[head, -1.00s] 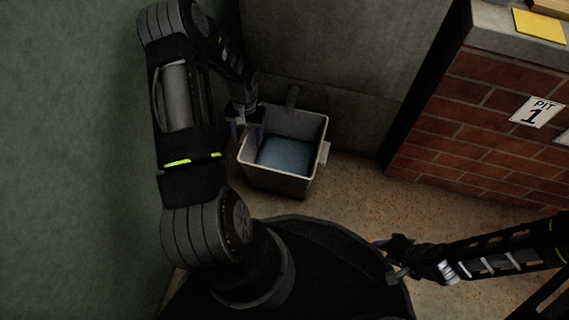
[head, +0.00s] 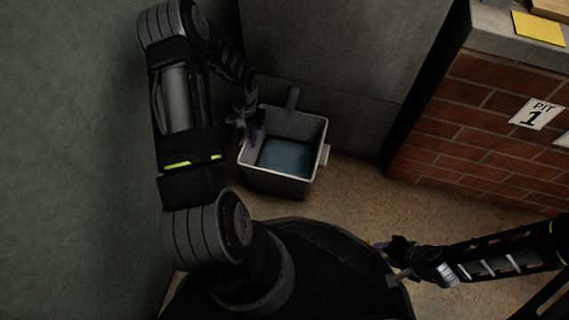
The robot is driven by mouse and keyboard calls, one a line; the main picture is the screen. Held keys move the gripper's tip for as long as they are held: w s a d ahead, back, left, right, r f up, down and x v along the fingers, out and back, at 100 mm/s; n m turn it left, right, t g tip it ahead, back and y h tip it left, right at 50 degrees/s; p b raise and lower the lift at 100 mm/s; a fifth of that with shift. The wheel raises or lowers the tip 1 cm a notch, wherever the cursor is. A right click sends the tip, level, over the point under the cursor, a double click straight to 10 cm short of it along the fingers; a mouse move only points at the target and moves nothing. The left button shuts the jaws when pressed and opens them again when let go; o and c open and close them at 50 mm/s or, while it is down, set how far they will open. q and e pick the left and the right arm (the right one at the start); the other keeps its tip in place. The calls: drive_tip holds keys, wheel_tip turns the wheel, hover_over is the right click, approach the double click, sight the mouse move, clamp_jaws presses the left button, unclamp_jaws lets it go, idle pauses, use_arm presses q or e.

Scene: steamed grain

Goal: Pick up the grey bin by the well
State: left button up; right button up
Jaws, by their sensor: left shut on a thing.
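The grey bin (head: 278,184) stands upright on the floor against the grey wall, left of the brick structure. It is open at the top and its inside bottom looks bluish. A light handle block shows on its right side. My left gripper (head: 252,134) is at the bin's left rim, one finger inside the bin, shut on that rim. Part of the left rim is hidden behind the gripper. My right gripper (head: 388,261) is at the lower right, away from the bin; its jaws are too small and dark to read.
A grey wall (head: 340,60) is behind the bin and a green wall (head: 75,160) is at the left. Brown floor (head: 385,205) is clear right of the bin.

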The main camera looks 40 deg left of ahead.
use_arm(q)
clamp_jaws()
idle(0.7)
drive_tip(key=shift+w+r, duration=0.1)
